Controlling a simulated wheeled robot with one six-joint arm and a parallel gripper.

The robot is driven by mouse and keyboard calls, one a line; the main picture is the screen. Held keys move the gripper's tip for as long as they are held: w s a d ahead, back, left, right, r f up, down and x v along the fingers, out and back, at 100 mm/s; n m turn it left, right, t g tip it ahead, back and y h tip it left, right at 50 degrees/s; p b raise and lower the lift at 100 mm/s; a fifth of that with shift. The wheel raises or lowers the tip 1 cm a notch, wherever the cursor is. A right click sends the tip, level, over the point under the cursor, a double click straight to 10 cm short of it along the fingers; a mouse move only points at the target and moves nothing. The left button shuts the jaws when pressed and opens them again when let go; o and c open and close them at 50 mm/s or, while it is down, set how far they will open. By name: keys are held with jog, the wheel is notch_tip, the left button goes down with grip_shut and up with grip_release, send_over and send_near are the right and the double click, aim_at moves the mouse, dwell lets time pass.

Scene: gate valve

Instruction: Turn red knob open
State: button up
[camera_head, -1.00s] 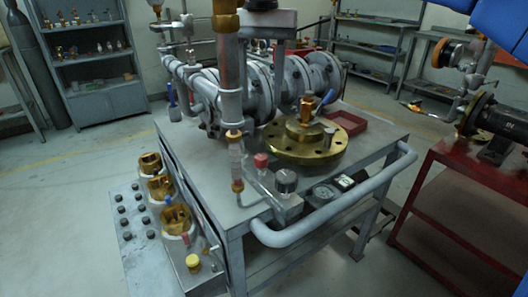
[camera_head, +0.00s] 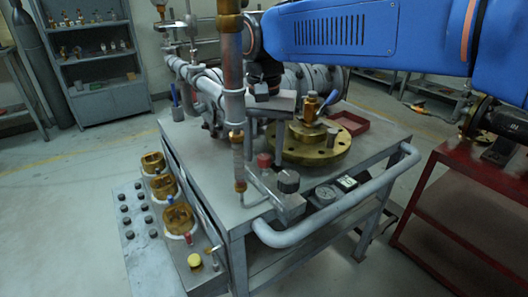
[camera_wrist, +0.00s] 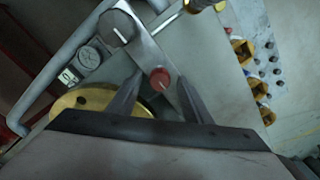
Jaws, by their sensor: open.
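The red knob (camera_head: 264,160) sits on a narrow grey block on the cart top, beside a larger dark grey knob (camera_head: 288,181). My gripper (camera_wrist: 161,92) is open and empty, pointing down toward the knob. In the head view my gripper (camera_head: 266,132) hangs below the blue arm, above and behind the red knob, partly hidden by the vertical pipe. I cannot tell the exact gap between fingers and knob.
A brass flange (camera_head: 322,150) lies close behind the knob, and a vertical pipe (camera_head: 233,100) rises to its left. A gauge (camera_head: 325,194) and the cart's handrail (camera_head: 335,215) are in front. A red tray (camera_head: 350,122) sits farther back on the cart.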

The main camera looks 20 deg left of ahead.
jog(key=shift+f, duration=0.2)
jog(key=c, duration=1.1)
jog(key=shift+o, duration=0.2)
